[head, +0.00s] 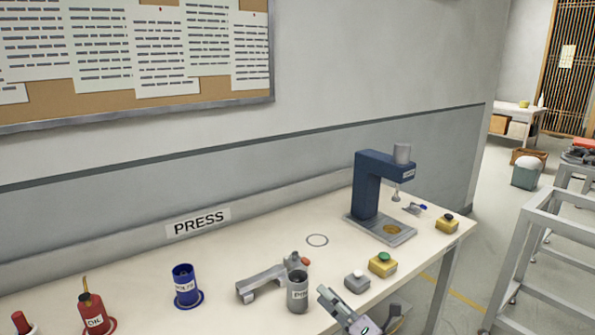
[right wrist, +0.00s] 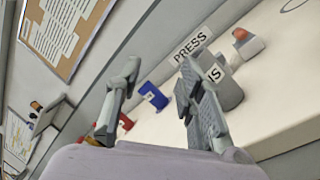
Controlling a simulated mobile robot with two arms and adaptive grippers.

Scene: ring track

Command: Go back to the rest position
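My right gripper (head: 335,300) is at the lower middle of the head view, in front of the table's near edge. In the right wrist view its two fingers (right wrist: 158,85) stand wide apart with nothing between them. Behind them in that view are the table and a blue cup. My left gripper is not in either view. The white table (head: 120,270) runs along the wall under a PRESS sign (head: 198,222).
On the table are a red oil can (head: 92,312), a blue cup (head: 185,285), a grey cup (head: 297,292), a grey bracket-like part (head: 265,282), a blue press (head: 368,190) and button boxes (head: 382,264). A metal frame (head: 530,240) stands at right; floor shows between.

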